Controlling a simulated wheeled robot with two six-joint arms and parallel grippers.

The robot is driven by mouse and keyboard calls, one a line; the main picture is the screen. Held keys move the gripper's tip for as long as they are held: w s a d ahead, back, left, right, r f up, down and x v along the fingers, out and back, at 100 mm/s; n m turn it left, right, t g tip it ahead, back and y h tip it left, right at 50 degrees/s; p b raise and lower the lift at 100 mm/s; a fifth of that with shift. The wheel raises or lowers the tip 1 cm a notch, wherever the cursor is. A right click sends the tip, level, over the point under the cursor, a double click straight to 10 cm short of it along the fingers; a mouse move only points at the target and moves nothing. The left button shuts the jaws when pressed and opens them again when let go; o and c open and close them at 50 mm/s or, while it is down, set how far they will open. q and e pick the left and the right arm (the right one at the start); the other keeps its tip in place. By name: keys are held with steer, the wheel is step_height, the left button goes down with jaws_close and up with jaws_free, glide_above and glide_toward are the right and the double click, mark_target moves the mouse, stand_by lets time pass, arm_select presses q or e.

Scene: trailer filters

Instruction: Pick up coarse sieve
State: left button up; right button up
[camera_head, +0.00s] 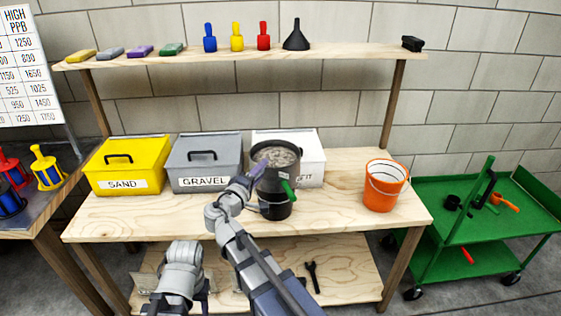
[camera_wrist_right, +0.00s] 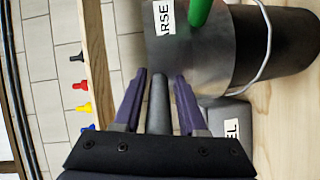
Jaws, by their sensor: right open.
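The coarse sieve (camera_head: 275,178) is a dark grey cylinder with a green handle, sitting on a black bucket (camera_head: 274,209) on the workbench. Pale, grainy material shows in its top. In the right wrist view, the sieve (camera_wrist_right: 190,50) bears a partly cut-off label reading "ARSE". My right gripper (camera_head: 257,171) is at the sieve's left side. In the wrist view, its purple fingers (camera_wrist_right: 160,100) are open on either side of a grey rod-like handle that runs toward the sieve. I cannot tell whether they touch it. My left gripper is not in view.
A yellow SAND box (camera_head: 128,168), a grey GRAVEL box (camera_head: 205,165) and a white box (camera_head: 312,160) stand behind. An orange bucket (camera_head: 384,188) is at the right end of the workbench (camera_head: 340,205). A shelf (camera_head: 350,52) runs above. A green cart (camera_head: 475,225) stands right.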

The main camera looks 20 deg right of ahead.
steer(key=shift+s+a+r, duration=0.1)
steer(key=shift+s+a, duration=0.05)
steer(key=shift+a, duration=0.1)
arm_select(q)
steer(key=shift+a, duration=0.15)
arm_select(e)
jaws_close()
arm_select(q)
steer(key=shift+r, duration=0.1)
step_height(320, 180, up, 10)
steer(key=p, duration=1)
arm_select(e)
step_height(320, 180, up, 10)
steer(key=shift+r, duration=0.1)
steer(key=shift+d+f+b, duration=0.1)
steer(key=shift+f+b, duration=0.45)
steer(key=shift+f, duration=0.15)
step_height(320, 180, down, 6)
steer(key=b, duration=0.6)
steer(key=shift+f, duration=0.15)
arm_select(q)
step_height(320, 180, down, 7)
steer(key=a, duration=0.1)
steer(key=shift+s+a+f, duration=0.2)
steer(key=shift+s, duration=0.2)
